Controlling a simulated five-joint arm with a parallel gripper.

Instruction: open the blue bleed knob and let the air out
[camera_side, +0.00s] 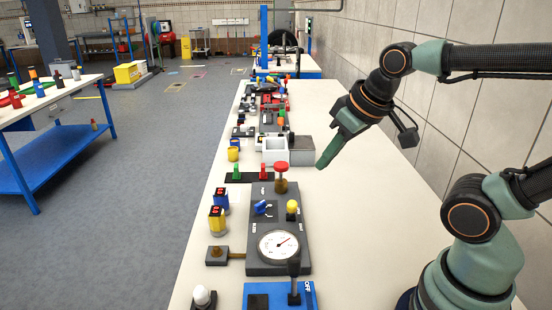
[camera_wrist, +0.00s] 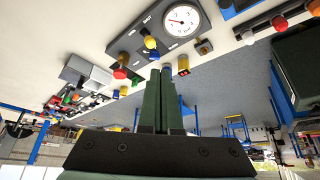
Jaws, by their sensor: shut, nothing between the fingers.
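The blue bleed knob (camera_side: 261,208) sits on the left part of a dark grey panel (camera_side: 270,190), beside a yellow knob (camera_side: 292,206) and above a round white gauge (camera_side: 279,245). The gauge's red needle points up and right. In the wrist view the blue knob (camera_wrist: 154,55) appears just beyond the fingertips, near the yellow knob (camera_wrist: 150,42). My gripper (camera_side: 322,165) is shut and empty, pointing down and left in the air to the right of the panel's far end. Its green fingers (camera_wrist: 164,72) lie together in the wrist view. It appears apart from the knob.
A red-topped knob (camera_side: 281,170) stands at the panel's far end. Grey boxes (camera_side: 288,150) stand behind it. Yellow and blue display blocks (camera_side: 218,218) line the left, and a blue plate (camera_side: 281,296) lies in front. The white bench right of the panel is clear.

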